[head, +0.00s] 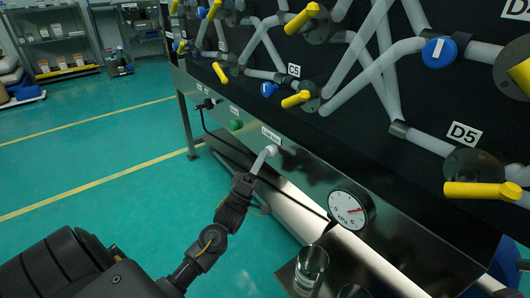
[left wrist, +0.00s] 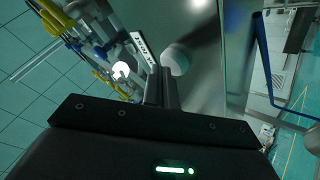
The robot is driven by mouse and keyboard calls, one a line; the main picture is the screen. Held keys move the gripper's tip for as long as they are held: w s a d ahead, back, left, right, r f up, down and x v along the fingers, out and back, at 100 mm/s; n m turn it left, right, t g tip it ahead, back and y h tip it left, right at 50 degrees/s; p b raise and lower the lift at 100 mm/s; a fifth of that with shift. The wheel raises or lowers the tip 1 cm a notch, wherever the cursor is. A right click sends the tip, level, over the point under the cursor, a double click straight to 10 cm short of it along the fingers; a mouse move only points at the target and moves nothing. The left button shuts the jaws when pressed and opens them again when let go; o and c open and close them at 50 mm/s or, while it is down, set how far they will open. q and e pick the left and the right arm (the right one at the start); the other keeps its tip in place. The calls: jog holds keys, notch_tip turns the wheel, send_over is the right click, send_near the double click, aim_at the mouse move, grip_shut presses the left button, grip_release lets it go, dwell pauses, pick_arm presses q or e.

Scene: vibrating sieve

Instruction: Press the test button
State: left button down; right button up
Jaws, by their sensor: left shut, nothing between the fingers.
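The round white button (head: 272,150) sits on the dark front panel, just below a small white label (head: 271,134) whose print is too small to read surely. My left gripper (head: 265,155) is shut and empty, its fingertips right at the button in the head view. In the left wrist view the white button (left wrist: 177,59) stands just past the shut fingertips (left wrist: 162,72), slightly to their right. I cannot tell whether they touch or whether the button is pushed in. My right gripper is not in view.
A green button (head: 236,125) is farther left on the panel, and a kPa gauge (head: 350,210) is to the right. Pipes with yellow handles (head: 480,190) and blue knobs (head: 439,51) stick out above. A clear glass (head: 311,268) stands below. The green floor at left is open.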

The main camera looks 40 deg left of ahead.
pick_arm(q)
jog(key=shift+d, duration=0.1)
jog(key=s+a+p, duration=0.2)
jog(key=s, duration=0.4)
jog(key=shift+p, duration=0.4)
dwell(0.6)
